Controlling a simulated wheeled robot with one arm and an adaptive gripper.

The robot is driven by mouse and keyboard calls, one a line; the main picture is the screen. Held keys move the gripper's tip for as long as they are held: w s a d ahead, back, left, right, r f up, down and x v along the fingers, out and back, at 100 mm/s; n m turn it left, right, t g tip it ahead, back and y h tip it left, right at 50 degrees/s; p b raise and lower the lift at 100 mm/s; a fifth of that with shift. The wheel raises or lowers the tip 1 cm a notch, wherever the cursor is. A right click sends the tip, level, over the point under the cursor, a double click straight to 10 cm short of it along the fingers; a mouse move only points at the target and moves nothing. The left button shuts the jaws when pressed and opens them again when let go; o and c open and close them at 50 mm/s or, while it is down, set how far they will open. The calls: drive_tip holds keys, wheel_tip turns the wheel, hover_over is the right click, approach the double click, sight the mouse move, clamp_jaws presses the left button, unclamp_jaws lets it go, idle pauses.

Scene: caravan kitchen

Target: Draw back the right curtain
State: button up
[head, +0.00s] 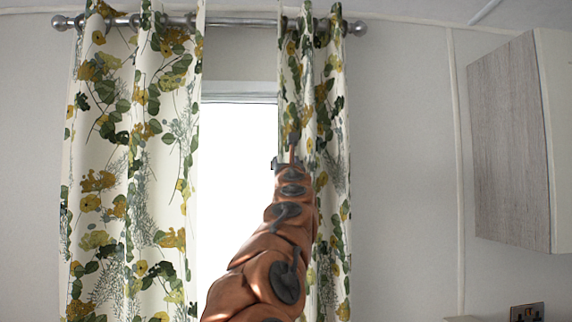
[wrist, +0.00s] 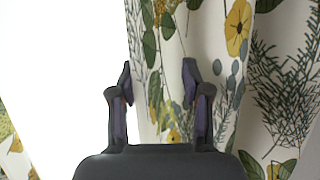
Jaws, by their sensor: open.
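The right curtain (head: 334,190), white with green and mustard flowers, hangs bunched into narrow folds at the right end of the rail. My arm reaches up in front of its left edge, hiding part of it. My gripper (head: 290,160) is at that edge, seen small and from behind. In the wrist view, my gripper (wrist: 158,85) is open, its two dark fingers apart. The curtain (wrist: 235,70) fills the right side there, with its left edge showing between the fingers. I cannot tell whether the fingers touch the cloth.
The left curtain (head: 130,180) hangs over the window's left part. The bright window (head: 235,170) shows between the curtains, under a metal rail (head: 240,20). A wall cupboard (head: 508,140) is at the right, above a socket (head: 527,313). Bare wall lies between curtain and cupboard.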

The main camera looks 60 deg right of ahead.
drive_tip(key=shift+a, duration=0.1)
drive_tip(key=v, duration=1.2)
idle(0.4)
idle(0.6)
